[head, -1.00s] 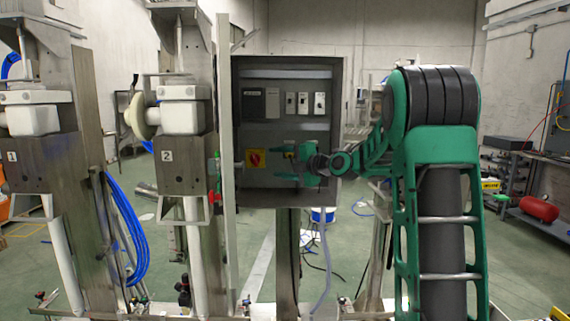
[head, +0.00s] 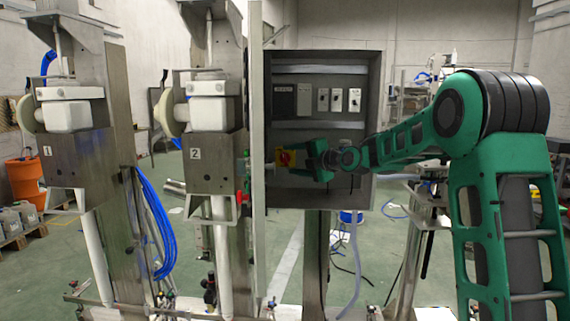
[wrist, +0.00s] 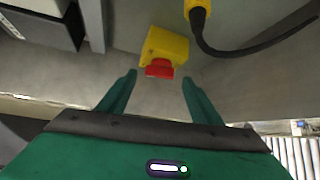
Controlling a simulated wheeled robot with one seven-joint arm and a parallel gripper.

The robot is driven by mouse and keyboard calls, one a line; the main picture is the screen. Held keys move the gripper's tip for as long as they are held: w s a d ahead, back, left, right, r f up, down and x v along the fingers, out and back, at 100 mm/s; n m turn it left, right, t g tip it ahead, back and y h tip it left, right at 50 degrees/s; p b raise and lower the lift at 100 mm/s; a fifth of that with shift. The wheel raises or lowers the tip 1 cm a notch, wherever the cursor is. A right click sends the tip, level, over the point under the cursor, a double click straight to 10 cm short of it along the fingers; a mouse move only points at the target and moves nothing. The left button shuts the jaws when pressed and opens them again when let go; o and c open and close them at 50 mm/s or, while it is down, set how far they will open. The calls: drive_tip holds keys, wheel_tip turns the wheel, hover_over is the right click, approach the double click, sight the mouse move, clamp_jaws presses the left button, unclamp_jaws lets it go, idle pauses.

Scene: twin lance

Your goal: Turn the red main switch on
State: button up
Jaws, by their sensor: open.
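The red main switch (head: 284,158) is a red knob on a yellow plate, low on the left in the open electrical cabinet (head: 377,120). In the wrist view the red knob (wrist: 159,68) sticks out from its yellow base (wrist: 166,45). My green gripper (head: 308,160) is in front of the cabinet, just right of the switch in the head view. In the wrist view my gripper (wrist: 159,88) is open and empty. Its two fingers stand apart on either side of the knob's line, and the knob lies a little beyond the tips. I see no contact.
A yellow plug with a black cable (wrist: 199,14) is close by, right of the switch in the wrist view. The cabinet's open door edge (head: 257,160) stands at the left. Grey modules (head: 305,98) sit above. A steel machine marked 2 (head: 205,150) stands further left.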

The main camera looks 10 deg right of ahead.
sight(286, 159)
drive_tip(key=shift+x, duration=1.6)
drive_tip(key=c, duration=1.1)
drive_tip(key=shift+o, duration=0.2)
